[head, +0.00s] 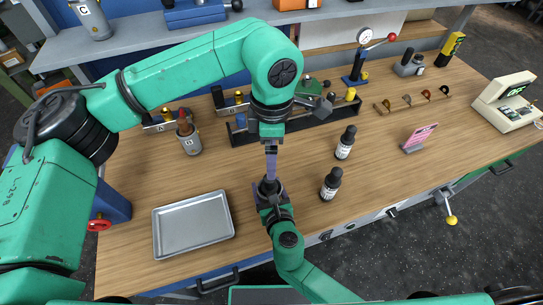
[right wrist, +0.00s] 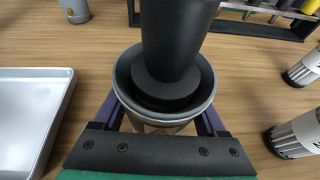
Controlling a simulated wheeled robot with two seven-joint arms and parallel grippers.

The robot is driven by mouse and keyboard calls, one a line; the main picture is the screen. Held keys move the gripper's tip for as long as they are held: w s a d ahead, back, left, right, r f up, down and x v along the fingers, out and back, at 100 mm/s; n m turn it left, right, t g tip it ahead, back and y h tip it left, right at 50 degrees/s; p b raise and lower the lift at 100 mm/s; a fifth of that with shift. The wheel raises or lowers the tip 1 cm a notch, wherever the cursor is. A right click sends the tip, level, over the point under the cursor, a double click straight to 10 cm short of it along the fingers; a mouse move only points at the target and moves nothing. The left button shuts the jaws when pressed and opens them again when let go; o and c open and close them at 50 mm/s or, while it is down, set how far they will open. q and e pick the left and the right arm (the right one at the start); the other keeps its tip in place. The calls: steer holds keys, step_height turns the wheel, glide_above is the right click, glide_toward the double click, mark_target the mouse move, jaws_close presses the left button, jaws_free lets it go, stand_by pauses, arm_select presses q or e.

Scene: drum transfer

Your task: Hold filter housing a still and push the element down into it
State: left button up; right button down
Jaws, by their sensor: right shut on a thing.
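Filter housing a (right wrist: 124,90) is a grey round cup in the right wrist view, and its label is hidden. My right gripper (right wrist: 160,122) is shut around it, one purple finger on each side. The black element (right wrist: 178,40) stands upright in the housing's mouth, with dark gaps inside the rim; its top is out of that view. In the head view the dark element (head: 268,186) shows at the right gripper (head: 273,205). My left gripper (head: 270,155) points straight down right above it, seen edge-on, so its finger gap and exact contact are hidden.
An empty metal tray (head: 193,224) lies to the left. Canister D (head: 189,138) and a black rack (head: 320,117) are behind. A pink sign (head: 420,136) stands further right, with bare wood around it.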

jaws_free()
steer(key=shift+s, duration=0.15)
